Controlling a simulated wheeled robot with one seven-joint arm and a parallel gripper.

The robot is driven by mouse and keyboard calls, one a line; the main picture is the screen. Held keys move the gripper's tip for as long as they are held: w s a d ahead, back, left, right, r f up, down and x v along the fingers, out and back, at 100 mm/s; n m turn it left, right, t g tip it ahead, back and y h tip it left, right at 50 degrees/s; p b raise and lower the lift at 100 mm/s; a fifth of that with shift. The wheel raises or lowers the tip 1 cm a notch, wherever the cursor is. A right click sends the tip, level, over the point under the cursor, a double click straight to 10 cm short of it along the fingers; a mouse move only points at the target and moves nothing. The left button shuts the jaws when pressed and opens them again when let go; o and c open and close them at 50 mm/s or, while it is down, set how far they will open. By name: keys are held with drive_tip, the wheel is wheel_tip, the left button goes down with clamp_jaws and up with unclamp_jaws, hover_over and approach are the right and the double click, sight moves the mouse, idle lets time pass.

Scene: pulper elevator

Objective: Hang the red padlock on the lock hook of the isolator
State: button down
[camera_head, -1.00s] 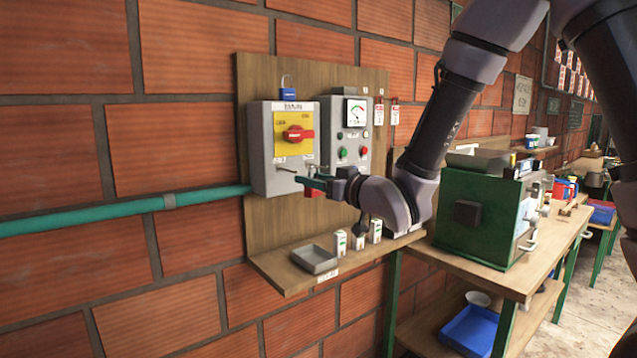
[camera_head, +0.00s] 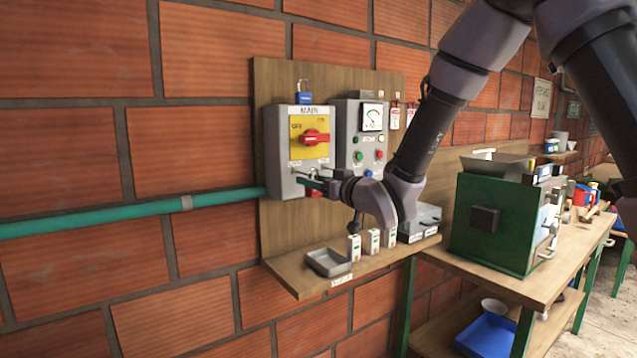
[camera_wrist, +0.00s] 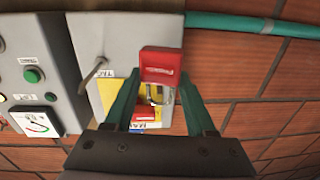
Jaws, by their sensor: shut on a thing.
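The isolator (camera_head: 282,150) is a grey box marked MAIN, with a yellow plate and a red rotary handle (camera_head: 316,138). My gripper (camera_head: 312,183) is in front of its lower right part. In the wrist view my gripper (camera_wrist: 160,80) is shut on the red padlock (camera_wrist: 162,64), held between two teal fingers. The padlock's metal shackle (camera_wrist: 155,95) shows below its body there. A thin metal rod (camera_wrist: 94,73), which looks like the lock hook, sticks out of the isolator left of the padlock, apart from it. In the head view the padlock is mostly hidden.
A blue padlock (camera_head: 305,97) is above the isolator. A meter box (camera_head: 347,150) with buttons stands close on its right. A shelf below bears a grey tray (camera_head: 328,262) and small white boxes (camera_head: 373,240). A green machine (camera_head: 488,222) stands on the bench at right.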

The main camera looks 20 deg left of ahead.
drive_tip(key=shift+w+a, duration=0.35)
drive_tip(key=shift+a, duration=0.1)
drive_tip(key=shift+w+a+f, duration=0.4)
drive_tip(key=shift+w+f, duration=0.05)
drive_tip(key=shift+f, duration=0.05)
drive_tip(key=shift+c, duration=0.8)
unclamp_jaws()
